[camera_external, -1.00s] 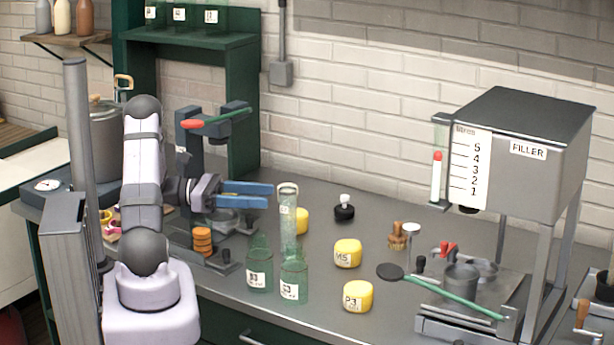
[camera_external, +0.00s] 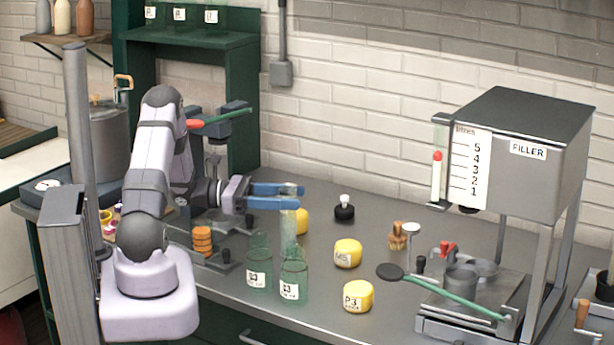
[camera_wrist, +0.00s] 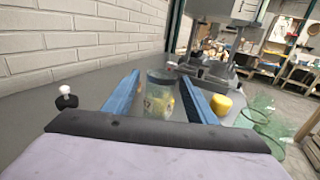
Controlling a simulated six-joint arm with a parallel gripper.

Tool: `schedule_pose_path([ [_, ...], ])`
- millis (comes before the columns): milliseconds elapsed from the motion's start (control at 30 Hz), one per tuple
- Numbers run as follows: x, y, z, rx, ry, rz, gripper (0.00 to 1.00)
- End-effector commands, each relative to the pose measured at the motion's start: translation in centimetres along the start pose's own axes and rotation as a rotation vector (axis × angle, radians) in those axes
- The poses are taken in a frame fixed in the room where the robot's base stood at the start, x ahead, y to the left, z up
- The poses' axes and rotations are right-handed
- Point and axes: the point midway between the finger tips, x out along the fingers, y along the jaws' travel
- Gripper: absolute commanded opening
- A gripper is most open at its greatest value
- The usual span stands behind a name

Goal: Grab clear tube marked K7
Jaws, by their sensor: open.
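The clear tube (camera_external: 289,232) stands upright on the grey counter, behind the green glass bottles. Its marking cannot be read in these views. My gripper (camera_external: 297,195) is open, with its blue fingers level with the tube's upper part in the outside view. In the wrist view, the tube (camera_wrist: 159,95) shows between the two blue fingers (camera_wrist: 160,93), with a gap visible on the right side. The fingers hide part of the tube's top in the outside view.
Two green bottles (camera_external: 259,268) (camera_external: 294,278) stand just in front of the tube. Yellow tubs (camera_external: 348,253) (camera_external: 357,296) sit to the right, and another yellow tub (camera_external: 302,221) is close behind the tube. A black stopper (camera_external: 344,208) stands farther back. The filler (camera_external: 520,150) is at right.

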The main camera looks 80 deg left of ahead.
Motion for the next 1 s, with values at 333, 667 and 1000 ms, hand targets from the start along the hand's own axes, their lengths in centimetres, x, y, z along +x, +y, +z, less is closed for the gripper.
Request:
schedule_pose_path([
  [333,0.03,-0.01,-0.05,-0.001,0.0,0.0,0.2],
  [667,0.02,-0.01,-0.01,0.0,-0.001,0.0,0.0],
  [1000,0.02,0.0,0.69,0.002,-0.001,0.0,0.0],
])
